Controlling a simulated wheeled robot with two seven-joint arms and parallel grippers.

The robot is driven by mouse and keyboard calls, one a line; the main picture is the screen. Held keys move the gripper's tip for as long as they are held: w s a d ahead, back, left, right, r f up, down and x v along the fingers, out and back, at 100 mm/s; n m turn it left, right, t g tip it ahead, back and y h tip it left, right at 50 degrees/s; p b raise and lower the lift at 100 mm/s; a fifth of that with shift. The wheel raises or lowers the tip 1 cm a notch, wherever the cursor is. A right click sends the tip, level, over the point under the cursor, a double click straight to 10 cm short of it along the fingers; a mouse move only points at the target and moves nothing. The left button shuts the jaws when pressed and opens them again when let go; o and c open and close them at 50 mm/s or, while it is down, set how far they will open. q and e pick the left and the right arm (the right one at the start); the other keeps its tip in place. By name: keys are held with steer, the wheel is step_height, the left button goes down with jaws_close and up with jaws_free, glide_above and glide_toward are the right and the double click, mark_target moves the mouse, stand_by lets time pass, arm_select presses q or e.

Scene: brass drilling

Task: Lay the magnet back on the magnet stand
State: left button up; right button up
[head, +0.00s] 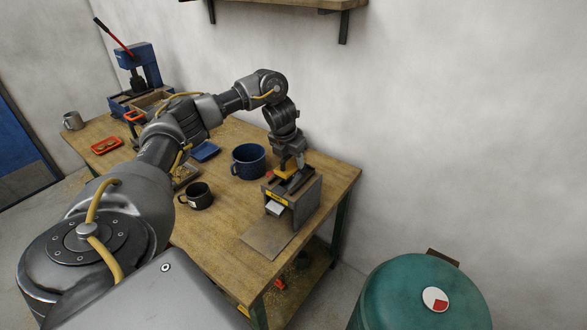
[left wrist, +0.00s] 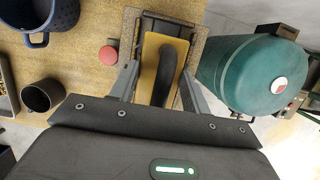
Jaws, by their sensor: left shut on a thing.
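The magnet, a yellow plate with a dark curved handle (left wrist: 166,75), is between the fingers of my left gripper in the left wrist view. My left gripper (head: 291,163) is shut on it, and the yellow edge of the magnet (head: 285,170) shows in the head view. It is right over a grey box-like stand (head: 305,205) with a yellow label, at the right end of the bench; I take this for the magnet stand. A dark frame (left wrist: 196,45) surrounds the magnet from above. I cannot tell whether the magnet touches the stand. My right gripper is not in view.
A blue pot (head: 248,162) and a dark mug (head: 199,196) stand left of the stand on the wooden bench (head: 225,238). A red knob (left wrist: 109,54) sits beside the stand. A green drum (head: 420,295) stands beyond the bench's right end, near the wall.

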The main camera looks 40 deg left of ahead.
mark_target(292, 163)
arm_select(q)
steer(key=shift+p+x, duration=0.8)
steer(key=shift+x, duration=0.8)
steer(key=shift+s+d+f, duration=0.1)
steer(key=shift+s+f, duration=0.05)
steer(key=shift+f, duration=0.1)
steer(key=shift+f, duration=0.2)
steer(key=o, duration=1.3)
steer(key=shift+r, duration=0.1)
